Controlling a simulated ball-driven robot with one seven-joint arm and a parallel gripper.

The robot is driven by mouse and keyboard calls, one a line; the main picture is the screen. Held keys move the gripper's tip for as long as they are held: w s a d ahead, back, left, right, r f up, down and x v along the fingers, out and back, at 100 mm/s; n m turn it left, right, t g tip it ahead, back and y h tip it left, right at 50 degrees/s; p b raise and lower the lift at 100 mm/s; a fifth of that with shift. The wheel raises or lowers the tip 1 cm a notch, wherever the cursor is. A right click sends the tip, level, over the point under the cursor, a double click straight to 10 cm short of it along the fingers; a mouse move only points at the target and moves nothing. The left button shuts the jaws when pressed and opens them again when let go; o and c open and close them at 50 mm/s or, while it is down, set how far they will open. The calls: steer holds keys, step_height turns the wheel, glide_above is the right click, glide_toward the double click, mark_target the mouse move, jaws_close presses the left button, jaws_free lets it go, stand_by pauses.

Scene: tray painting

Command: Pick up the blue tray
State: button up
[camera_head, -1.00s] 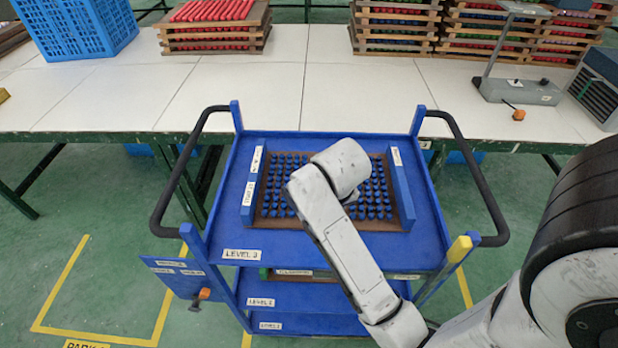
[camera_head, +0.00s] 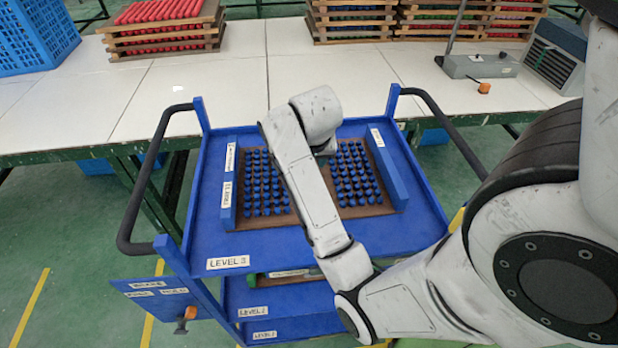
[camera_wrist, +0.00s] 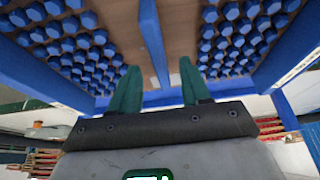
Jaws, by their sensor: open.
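The blue tray, a brown board (camera_head: 358,212) with rows of blue pegs, lies on the top level of a blue cart (camera_head: 245,238). In the wrist view, the board (camera_wrist: 118,35) shows with pegs on both sides and a blue bar (camera_wrist: 153,40) along its middle. My gripper (camera_wrist: 158,72) is open, with one green finger on each side of this bar. Whether the fingers touch it I cannot tell. In the head view, my arm hides the gripper and the middle of the tray.
Blue side rails (camera_head: 388,170) flank the tray on the cart. The cart has black handles (camera_head: 143,185) and lower shelves. A white worktable (camera_head: 220,85) stands behind, with stacked trays of red pegs (camera_head: 163,32) and a blue crate (camera_head: 33,35).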

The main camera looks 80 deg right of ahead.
steer(key=shift+x, duration=2.35)
steer(key=shift+c, duration=0.4)
jaws_close()
steer(key=shift+d+r, duration=0.1)
steer(key=shift+r, duration=0.05)
